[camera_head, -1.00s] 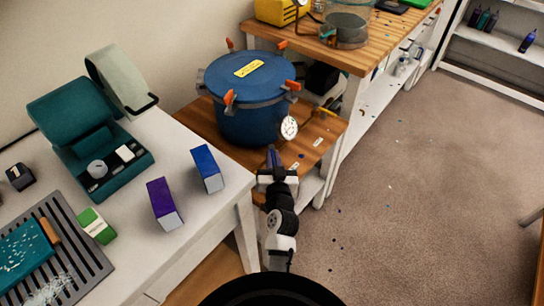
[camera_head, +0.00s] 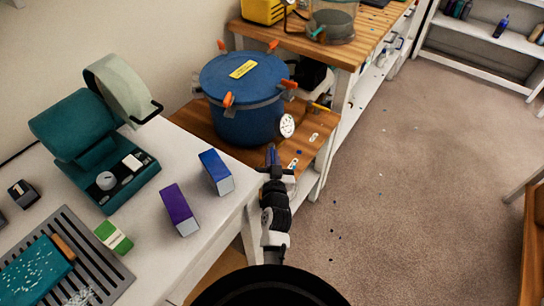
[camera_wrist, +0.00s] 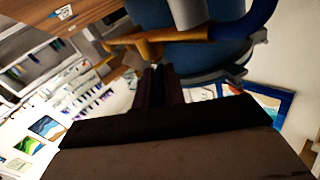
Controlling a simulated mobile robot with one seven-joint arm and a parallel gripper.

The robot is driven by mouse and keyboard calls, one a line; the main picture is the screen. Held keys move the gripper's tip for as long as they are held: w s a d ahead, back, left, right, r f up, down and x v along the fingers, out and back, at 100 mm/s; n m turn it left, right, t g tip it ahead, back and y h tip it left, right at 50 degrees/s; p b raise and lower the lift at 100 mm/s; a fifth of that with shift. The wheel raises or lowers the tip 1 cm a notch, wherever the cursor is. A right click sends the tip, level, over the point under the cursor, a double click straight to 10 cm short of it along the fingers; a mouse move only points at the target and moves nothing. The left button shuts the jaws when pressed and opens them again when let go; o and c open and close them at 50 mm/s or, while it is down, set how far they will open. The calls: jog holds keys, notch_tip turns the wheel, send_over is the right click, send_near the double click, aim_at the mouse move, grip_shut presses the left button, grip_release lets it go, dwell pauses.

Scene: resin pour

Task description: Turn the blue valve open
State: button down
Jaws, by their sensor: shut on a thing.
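The blue valve (camera_head: 272,154) shows as a small blue lever low at the front of the blue pressure pot (camera_head: 240,120), below its white gauge (camera_head: 287,125). My gripper (camera_head: 272,165) is shut on the lever, seen from above. In the wrist view, the two dark fingers (camera_wrist: 160,82) are close together, just below a brass pipe (camera_wrist: 150,46) on the pot's side. The grip itself is dark there, and my gripper hides part of the lever. How far the valve is turned cannot be told.
The pot stands on a low wooden shelf (camera_head: 205,122). A white table (camera_head: 140,245) at the left holds a purple box (camera_head: 179,209), a blue box (camera_head: 216,172) and a teal machine (camera_head: 95,150). A wooden bench (camera_head: 345,50) stands behind.

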jog(key=shift+f, duration=0.1)
jog(key=c, duration=1.5)
grip_release()
jog(key=shift+b, duration=0.3)
